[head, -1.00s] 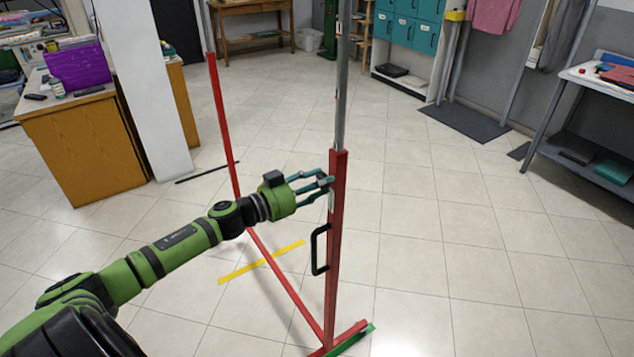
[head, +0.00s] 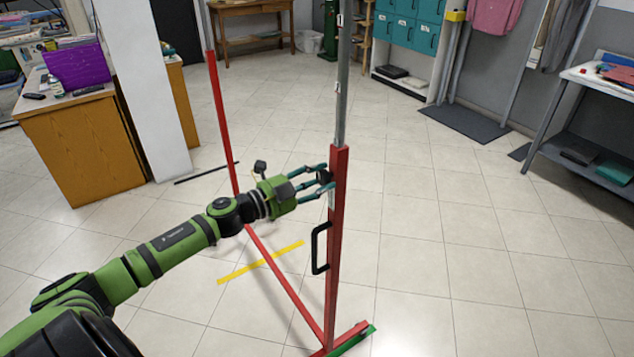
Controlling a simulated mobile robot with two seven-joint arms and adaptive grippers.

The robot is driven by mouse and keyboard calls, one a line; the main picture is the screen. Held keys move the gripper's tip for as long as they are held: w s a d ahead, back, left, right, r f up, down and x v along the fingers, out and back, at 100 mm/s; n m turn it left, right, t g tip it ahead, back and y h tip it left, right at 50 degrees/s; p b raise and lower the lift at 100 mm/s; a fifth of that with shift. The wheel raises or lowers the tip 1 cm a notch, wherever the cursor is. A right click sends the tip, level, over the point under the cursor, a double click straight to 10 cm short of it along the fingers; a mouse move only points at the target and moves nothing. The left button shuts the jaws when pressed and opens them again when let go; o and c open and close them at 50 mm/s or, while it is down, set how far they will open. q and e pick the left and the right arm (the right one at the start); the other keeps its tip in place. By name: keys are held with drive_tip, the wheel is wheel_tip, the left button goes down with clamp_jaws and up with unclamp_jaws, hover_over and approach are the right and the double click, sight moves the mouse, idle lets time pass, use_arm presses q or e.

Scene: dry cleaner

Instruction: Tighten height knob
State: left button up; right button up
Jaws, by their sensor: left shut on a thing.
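A rack with red posts stands in the middle of the head view. Its near red post (head: 337,235) holds a grey inner pole (head: 342,85) rising from its top. A small dark height knob (head: 324,177) sits on the left side of this post, near its top. My green left gripper (head: 322,180) reaches in from the left with its fingers around the knob, shut on it. The fingers partly hide the knob. A black handle (head: 320,248) is fixed to the post below. My right gripper is not in view.
The rack's far red post (head: 222,125) and low red bar (head: 285,285) stand behind my left arm. A yellow floor strip (head: 260,263) lies beneath. A wooden counter (head: 85,150) is at left, a grey shelf table (head: 590,130) at right. The tiled floor right of the rack is open.

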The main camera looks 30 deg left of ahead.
use_arm(q)
drive_tip(key=shift+d+r+m+b, duration=0.1)
drive_tip(key=shift+m+b, duration=0.15)
drive_tip(key=shift+m, duration=0.55)
drive_tip(key=shift+d+r+m+b, duration=0.1)
drive_tip(key=shift+m+b, duration=0.15)
drive_tip(key=shift+m, duration=0.55)
drive_tip(key=shift+f, duration=0.2)
drive_tip(key=o, duration=1.1)
drive_tip(key=shift+d, duration=0.1)
drive_tip(key=shift+o, duration=0.2)
drive_tip(key=shift+s+d, duration=0.1)
drive_tip(key=shift+s+a, duration=0.1)
drive_tip(key=shift+a, duration=0.15)
drive_tip(key=shift+s+a+f, duration=0.1)
drive_tip(key=shift+s+a, duration=0.05)
drive_tip(key=shift+s, duration=0.1)
drive_tip(key=v, duration=1.1)
